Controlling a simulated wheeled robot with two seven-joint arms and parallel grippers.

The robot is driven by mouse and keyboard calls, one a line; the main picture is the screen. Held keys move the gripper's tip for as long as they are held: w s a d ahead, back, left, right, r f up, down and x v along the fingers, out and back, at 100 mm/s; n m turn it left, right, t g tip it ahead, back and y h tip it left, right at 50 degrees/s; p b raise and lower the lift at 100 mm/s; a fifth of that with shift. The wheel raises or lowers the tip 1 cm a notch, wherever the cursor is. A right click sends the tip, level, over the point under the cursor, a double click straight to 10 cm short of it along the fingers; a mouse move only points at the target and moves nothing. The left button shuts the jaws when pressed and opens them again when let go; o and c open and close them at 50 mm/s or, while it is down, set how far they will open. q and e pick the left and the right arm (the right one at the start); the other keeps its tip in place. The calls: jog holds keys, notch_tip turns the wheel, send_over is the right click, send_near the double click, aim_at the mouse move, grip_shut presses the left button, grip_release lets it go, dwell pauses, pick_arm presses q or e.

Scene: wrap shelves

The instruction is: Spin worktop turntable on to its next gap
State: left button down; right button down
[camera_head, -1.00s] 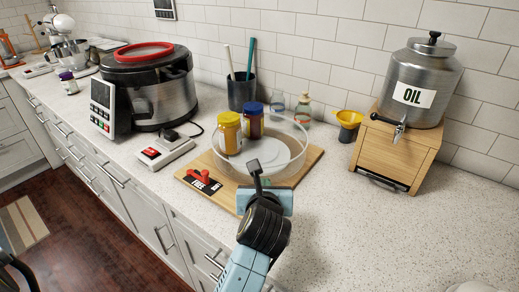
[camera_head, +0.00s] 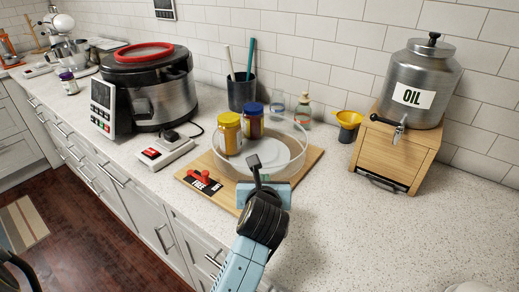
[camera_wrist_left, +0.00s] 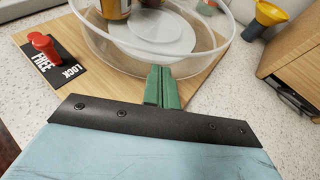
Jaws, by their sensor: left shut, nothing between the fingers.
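The turntable (camera_head: 297,162) is a round clear-walled tray on a wooden board (camera_head: 309,165). A yellow-lidded jar (camera_head: 229,136) and a blue-lidded jar (camera_head: 252,124) stand at its back left, and a white disc (camera_head: 284,150) shows on its floor. A red lever (camera_head: 198,174) sits on a black FREE/LOCK plate at the board's front left; in the left wrist view the lever (camera_wrist_left: 41,44) is by FREE. My left gripper (camera_head: 254,163) is shut and empty at the turntable's near rim. Its green fingers (camera_wrist_left: 161,87) overlap the rim in the wrist view; contact is unclear.
A steel oil dispenser (camera_head: 415,80) on a wooden stand (camera_head: 388,155) and a yellow funnel (camera_head: 349,119) are at right. A large cooker (camera_head: 163,100) and a scale-like device (camera_head: 165,152) stand at left. Bare worktop (camera_head: 400,230) lies front right.

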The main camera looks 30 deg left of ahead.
aim_at(252, 176)
pick_arm(q)
jog(key=shift+s+a, duration=0.1)
jog(key=shift+s+a, duration=0.1)
jog(key=shift+a, duration=0.05)
jog(key=shift+s+a+p, duration=0.35)
jog(key=shift+a+p, duration=0.05)
jog(key=shift+p, duration=0.1)
jog(key=shift+s+a+p, duration=0.15)
jog(key=shift+a+p, duration=0.3)
jog(key=shift+a, duration=0.35)
jog(key=shift+s+d+p, duration=0.25)
jog(key=shift+s+d, duration=0.1)
jog(key=shift+s, duration=0.5)
jog(key=shift+s+d+p, duration=0.2)
jog(key=shift+s+d, duration=0.1)
jog(key=shift+s, duration=0.5)
